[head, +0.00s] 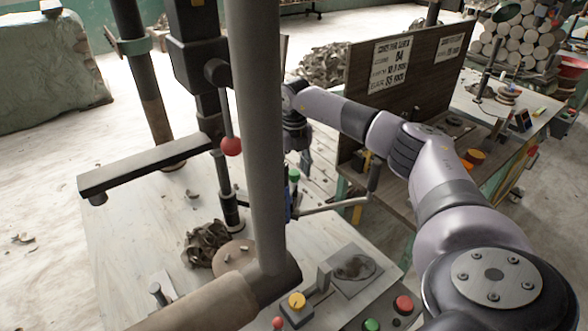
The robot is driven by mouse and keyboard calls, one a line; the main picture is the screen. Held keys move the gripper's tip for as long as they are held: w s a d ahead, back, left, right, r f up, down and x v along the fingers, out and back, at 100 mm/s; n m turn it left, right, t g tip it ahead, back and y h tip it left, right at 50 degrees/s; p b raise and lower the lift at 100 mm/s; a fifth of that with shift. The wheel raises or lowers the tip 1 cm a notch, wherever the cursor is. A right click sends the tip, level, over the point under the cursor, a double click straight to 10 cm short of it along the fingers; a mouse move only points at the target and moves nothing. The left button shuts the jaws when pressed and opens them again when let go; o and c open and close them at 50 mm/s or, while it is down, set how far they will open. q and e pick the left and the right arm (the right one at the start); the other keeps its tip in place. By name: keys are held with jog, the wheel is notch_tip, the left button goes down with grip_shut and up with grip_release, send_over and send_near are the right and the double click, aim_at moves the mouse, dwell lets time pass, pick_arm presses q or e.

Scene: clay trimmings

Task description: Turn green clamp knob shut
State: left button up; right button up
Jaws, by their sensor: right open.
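A small green knob (294,175) shows just right of a thick grey column, above a blue part (290,204) that the column partly covers. My right arm reaches in from the lower right, and my right gripper (302,162) points down close to the green knob. The gripper is open; the column hides part of it, and I cannot tell whether a finger touches the knob. My left gripper is not in view.
The grey column (255,130) and a red-ball lever (231,146) stand left of the gripper. A metal handle bar (345,200) lies to its right. Clay trimmings (207,244) and a yellow knob (297,300) are on the pale table (115,240). A dark signed panel (425,72) stands behind.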

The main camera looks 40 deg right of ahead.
aim_at(294, 172)
notch_tip(294, 172, up, 12)
dwell(0.4)
jog(key=shift+f, duration=0.15)
dwell(0.3)
